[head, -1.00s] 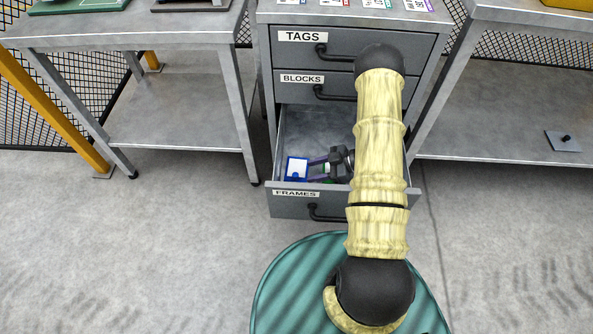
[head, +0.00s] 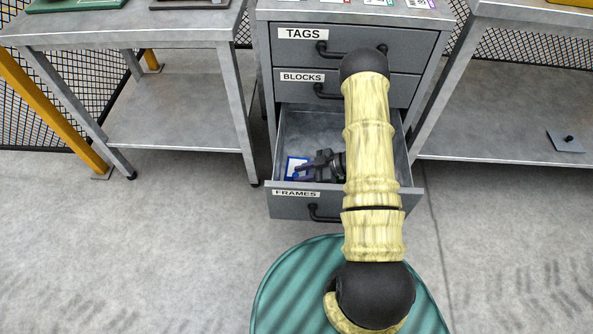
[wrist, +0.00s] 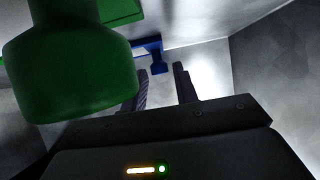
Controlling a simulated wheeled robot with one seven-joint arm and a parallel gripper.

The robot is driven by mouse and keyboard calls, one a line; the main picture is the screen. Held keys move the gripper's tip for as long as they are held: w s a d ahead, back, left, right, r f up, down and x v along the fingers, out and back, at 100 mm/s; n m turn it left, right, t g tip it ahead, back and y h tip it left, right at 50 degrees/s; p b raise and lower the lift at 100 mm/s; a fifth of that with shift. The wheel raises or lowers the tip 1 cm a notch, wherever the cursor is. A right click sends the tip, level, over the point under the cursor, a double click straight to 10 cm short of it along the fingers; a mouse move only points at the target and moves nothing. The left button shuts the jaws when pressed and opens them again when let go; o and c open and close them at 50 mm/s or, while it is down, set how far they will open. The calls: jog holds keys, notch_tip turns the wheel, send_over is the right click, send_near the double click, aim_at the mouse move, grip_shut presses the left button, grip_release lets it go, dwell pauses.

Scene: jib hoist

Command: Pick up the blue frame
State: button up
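The blue frame (head: 291,167) lies in the open lower drawer, near its front left, with a pale middle. In the head view my gripper (head: 303,172) covers part of it. In the wrist view the blue frame (wrist: 150,46) shows as a blue bar with a small blue knob. My gripper (wrist: 161,69) is open, its two dark fingers apart, with the knob just ahead of and between the fingertips. I cannot tell whether the fingers touch it. Nothing is held.
The drawer (head: 230,199) labelled FRAMES is pulled out; its walls stand close around my gripper. A large green knob (wrist: 70,60) and a green bar (wrist: 120,10) fill the wrist view's left side. Shut drawers TAGS (head: 385,42) and BLOCKS (head: 400,86) are above.

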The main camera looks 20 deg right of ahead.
grip_shut()
notch_tip(320, 180, up, 18)
jog(key=p, duration=0.6)
